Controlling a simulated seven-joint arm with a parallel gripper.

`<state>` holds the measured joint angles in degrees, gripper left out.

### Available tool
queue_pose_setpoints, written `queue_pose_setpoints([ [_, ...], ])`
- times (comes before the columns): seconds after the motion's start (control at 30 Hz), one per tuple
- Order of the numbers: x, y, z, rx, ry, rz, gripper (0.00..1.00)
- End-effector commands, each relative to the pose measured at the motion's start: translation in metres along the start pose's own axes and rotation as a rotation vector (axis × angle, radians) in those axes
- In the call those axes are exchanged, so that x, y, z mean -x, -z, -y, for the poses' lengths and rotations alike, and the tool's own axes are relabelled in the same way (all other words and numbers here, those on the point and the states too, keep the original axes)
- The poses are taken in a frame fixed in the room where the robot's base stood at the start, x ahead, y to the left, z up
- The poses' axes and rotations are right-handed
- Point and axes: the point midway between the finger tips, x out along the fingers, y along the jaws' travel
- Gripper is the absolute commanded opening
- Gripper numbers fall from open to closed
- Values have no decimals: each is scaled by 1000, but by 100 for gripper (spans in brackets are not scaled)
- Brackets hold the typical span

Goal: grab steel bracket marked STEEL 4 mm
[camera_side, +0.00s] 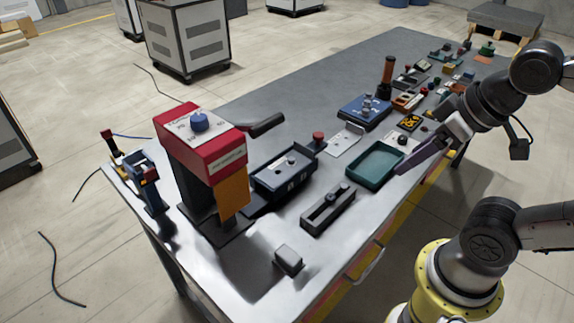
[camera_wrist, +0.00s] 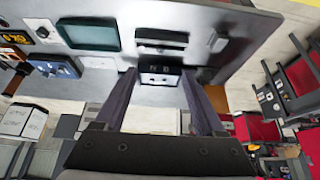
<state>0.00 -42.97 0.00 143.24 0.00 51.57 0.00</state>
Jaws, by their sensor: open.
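A flat, light grey metal plate with holes and a raised edge (camera_side: 343,140) lies on the table between the teal tray, the blue device and the dark box. It looks like the steel bracket, but I cannot read any marking on it. In the wrist view a pale plate (camera_wrist: 97,62) shows left of my fingers, partly cut off from clear sight. My gripper (camera_side: 404,168) is above the table's right edge, beside the teal tray and apart from the plate. In the wrist view my gripper (camera_wrist: 158,74) has its two purple fingers spread with nothing between them.
The teal tray (camera_side: 376,165), dark box (camera_side: 285,172), slotted grey block (camera_side: 328,208) and blue device (camera_side: 364,110) surround the plate. A tall red-topped machine (camera_side: 200,140) stands left. A small grey block (camera_side: 288,259) sits near the front. Several small parts crowd the far end.

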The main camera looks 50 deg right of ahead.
Motion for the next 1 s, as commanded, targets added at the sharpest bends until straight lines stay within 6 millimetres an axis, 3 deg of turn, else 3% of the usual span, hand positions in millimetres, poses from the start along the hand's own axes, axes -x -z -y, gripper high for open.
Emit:
queue_pose_setpoints([
  [0.4, 0, 0, 0, 0, 0, 0, 72],
  [0.6, 0, 0, 0, 0, 0, 0, 40],
  [0.93, 1, -3, 0, 14, 0, 16, 40],
  [1.0, 11, 7, 0, 24, 0, 0, 40],
])
